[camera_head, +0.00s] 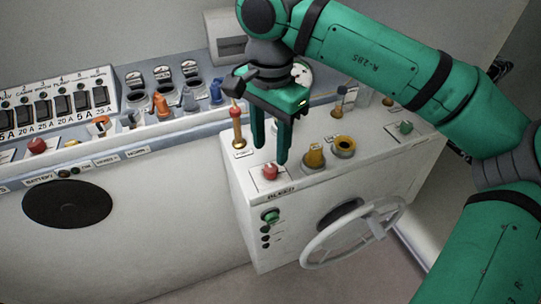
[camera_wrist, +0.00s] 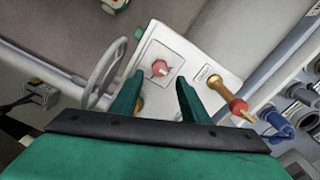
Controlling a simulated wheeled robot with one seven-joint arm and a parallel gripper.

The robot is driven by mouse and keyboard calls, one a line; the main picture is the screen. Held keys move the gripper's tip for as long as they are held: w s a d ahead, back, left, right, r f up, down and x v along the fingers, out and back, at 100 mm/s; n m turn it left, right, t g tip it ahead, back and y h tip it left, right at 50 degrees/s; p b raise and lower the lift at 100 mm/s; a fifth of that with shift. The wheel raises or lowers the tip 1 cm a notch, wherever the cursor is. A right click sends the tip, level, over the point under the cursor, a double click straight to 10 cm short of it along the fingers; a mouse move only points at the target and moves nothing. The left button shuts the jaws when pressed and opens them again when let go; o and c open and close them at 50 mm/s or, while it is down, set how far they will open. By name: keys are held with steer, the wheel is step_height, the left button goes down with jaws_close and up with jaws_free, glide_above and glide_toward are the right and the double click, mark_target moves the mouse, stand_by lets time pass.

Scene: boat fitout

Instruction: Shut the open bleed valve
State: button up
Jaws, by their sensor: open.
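A red knob (camera_head: 269,171) sits on a pale square plate on top of the white console (camera_head: 238,200), just above the BLEED label (camera_head: 281,192). A green knob (camera_head: 270,215) is on the console's front face below that label; which of the two is the bleed valve I cannot tell for sure. My gripper (camera_head: 270,154) points down over the red knob, open and empty, its fingertips appearing a little above it. In the wrist view the red knob (camera_wrist: 159,68) shows beyond and between the open fingers (camera_wrist: 160,79).
A red-topped brass lever (camera_head: 236,127) stands upright close left of my gripper, also in the wrist view (camera_wrist: 238,106). Yellow fittings (camera_head: 314,156) stand to the right. A white handwheel (camera_head: 352,232) juts from the front. A switch panel (camera_head: 62,104) is at left.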

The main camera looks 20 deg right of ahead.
mark_target(271, 168)
steer(key=shift+s+r, duration=0.1)
steer(key=shift+r, duration=2.5)
